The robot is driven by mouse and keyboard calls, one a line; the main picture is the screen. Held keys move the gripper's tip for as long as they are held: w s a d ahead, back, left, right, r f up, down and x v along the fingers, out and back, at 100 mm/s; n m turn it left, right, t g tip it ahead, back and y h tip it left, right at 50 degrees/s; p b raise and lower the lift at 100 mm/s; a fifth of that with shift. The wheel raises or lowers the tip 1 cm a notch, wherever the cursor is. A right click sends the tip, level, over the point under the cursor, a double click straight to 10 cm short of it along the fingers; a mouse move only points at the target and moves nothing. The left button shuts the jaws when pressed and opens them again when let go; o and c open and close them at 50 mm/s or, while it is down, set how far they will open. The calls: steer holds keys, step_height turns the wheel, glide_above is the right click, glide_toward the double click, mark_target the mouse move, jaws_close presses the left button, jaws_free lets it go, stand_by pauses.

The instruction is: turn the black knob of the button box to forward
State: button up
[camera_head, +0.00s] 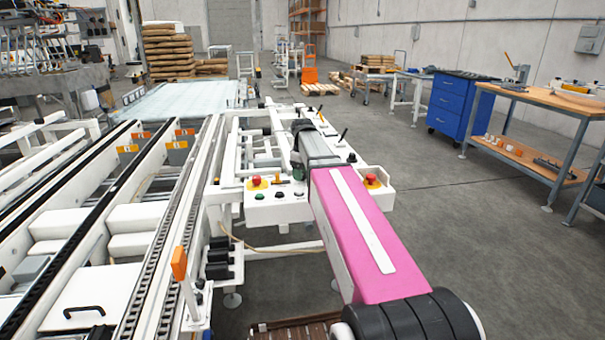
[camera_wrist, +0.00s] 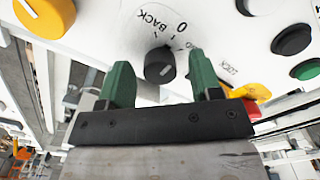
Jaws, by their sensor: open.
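The black knob (camera_wrist: 158,64) shows in the wrist view on the white face of the button box (camera_wrist: 105,25). The labels BACK and 0 are printed by it; another label is partly hidden behind the right finger. My gripper (camera_wrist: 159,60) is open, with its green fingers on either side of the knob in the picture. I see gaps on both sides; I cannot tell how deep the fingers reach. The knob's pointing direction is unclear.
In the wrist view an orange knob (camera_wrist: 45,14) is at left, a black button (camera_wrist: 291,40) and a green button (camera_wrist: 305,70) at right. Two red stop buttons (camera_head: 256,181) (camera_head: 371,180) flank my arm. Conveyor rails (camera_head: 185,215) lie left; open floor (camera_head: 455,215) lies right.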

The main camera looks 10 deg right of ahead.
steer(key=c, duration=0.9)
steer(key=shift+c, duration=0.2)
steer(key=shift+m, duration=0.3)
steer(key=m, duration=0.3)
steer(key=shift+m, duration=2.6)
steer(key=o, duration=0.9)
